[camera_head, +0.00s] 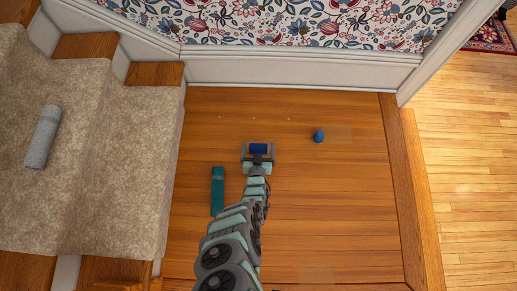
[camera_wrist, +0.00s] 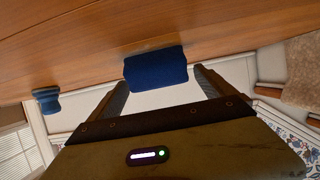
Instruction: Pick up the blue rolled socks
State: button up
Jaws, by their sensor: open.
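The blue rolled socks (camera_head: 258,148) are a dark blue roll lying on the wooden floor of the landing. In the wrist view the blue roll (camera_wrist: 156,69) shows just beyond the fingertips, roughly centred between them. My gripper (camera_head: 258,154) is open, with one finger on each side of the roll in the head view. In the wrist view my gripper (camera_wrist: 160,84) shows its two fingers spread wide with nothing held. I cannot tell whether either finger touches the socks.
A small blue object (camera_head: 318,136) stands on the floor to the right; it also shows in the wrist view (camera_wrist: 47,99). A teal box-like object (camera_head: 217,191) lies left of my arm. A grey roll (camera_head: 42,137) lies on the carpeted stairs (camera_head: 112,150).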

jog(key=b+x, duration=0.1)
jog(key=x, duration=0.2)
jog(key=shift+b, duration=0.35)
jog(key=shift+w, duration=0.25)
jog(key=shift+s, duration=0.1)
jog(key=c, duration=1.4)
jog(key=shift+r, duration=0.1)
notch_tip(320, 180, up, 20)
jog(key=p, duration=1.4)
